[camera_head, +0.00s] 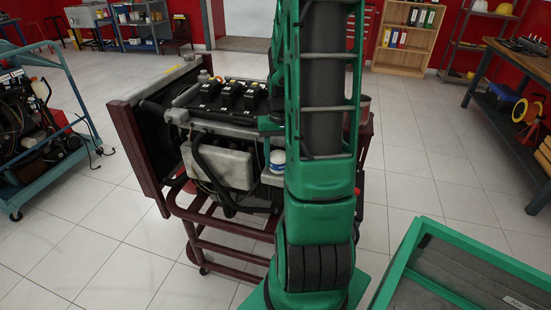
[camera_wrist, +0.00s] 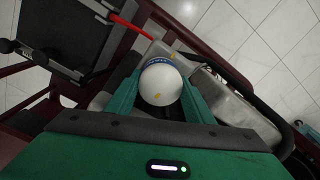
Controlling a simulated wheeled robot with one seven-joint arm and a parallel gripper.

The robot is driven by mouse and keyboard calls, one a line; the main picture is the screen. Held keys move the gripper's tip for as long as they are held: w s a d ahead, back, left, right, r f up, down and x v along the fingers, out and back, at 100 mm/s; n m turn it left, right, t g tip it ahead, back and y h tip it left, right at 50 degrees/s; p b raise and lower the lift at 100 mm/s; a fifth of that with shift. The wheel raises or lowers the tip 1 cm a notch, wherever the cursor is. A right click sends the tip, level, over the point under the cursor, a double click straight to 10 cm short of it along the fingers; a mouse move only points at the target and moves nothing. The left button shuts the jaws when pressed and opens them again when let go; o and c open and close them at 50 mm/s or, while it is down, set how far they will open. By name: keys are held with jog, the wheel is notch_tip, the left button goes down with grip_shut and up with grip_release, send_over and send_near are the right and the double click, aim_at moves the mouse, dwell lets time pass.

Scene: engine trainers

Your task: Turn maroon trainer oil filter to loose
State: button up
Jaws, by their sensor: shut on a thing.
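The maroon trainer (camera_head: 198,222) is a dark red frame on castors that carries an engine, just in front of me. Its oil filter (camera_head: 278,161) is a white can with a blue band, low on the engine's near side.
A blue trainer (camera_head: 62,150) with another engine stands at the left. A green-framed stand or table (camera_head: 405,262) is at the lower right. A workbench (camera_head: 510,100) stands at the right and a wooden shelf (camera_head: 405,38) at the back. The tiled floor between them is clear.

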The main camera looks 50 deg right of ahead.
aim_at(278, 153)
jog(key=o, duration=1)
jog(key=shift+o, duration=0.2)
notch_tip(278, 153, up, 11)
jog(key=shift+f, duration=0.1)
jog(key=s+a+r+n, duration=0.1)
jog(key=s+a+n, duration=0.1)
jog(key=s+a, duration=1.2)
jog(key=a, duration=0.3)
jog(key=shift+a+r, duration=0.2)
jog(key=shift+r, duration=0.2)
jog(key=shift+c, duration=0.5)
